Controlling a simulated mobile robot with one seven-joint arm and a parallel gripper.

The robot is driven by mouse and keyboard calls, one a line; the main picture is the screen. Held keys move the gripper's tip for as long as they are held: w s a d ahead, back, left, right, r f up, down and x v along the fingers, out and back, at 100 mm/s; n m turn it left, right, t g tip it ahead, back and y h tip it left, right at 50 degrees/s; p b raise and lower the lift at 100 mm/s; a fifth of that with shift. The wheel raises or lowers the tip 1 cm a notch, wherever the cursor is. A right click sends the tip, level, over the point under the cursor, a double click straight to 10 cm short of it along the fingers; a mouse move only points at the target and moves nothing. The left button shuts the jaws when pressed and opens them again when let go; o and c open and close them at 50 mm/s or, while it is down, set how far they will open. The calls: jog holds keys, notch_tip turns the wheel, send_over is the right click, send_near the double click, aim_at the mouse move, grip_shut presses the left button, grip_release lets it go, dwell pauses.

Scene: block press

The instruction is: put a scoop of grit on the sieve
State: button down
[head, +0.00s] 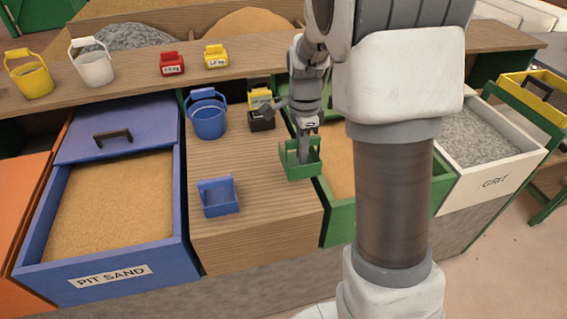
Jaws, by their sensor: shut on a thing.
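My gripper (305,150) is shut on a small green scoop (301,171) at the right edge of the wooden counter. No load shows in the scoop, though the fingers hide part of its inside.
A blue scoop (220,197) and a blue bucket (208,116) stand on the counter (255,225). A blue PIT SAND bin (176,257) is at left. A green bin (341,222) of sand is partly hidden by my arm. Yellow (30,78) and white (93,67) buckets stand on the back shelf.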

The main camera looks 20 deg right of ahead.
jog(key=d+r+p, duration=0.5)
jog(key=d+r, duration=0.1)
jog(key=r, duration=0.3)
jog(key=shift+w+d, duration=0.2)
jog(key=shift+w, duration=0.1)
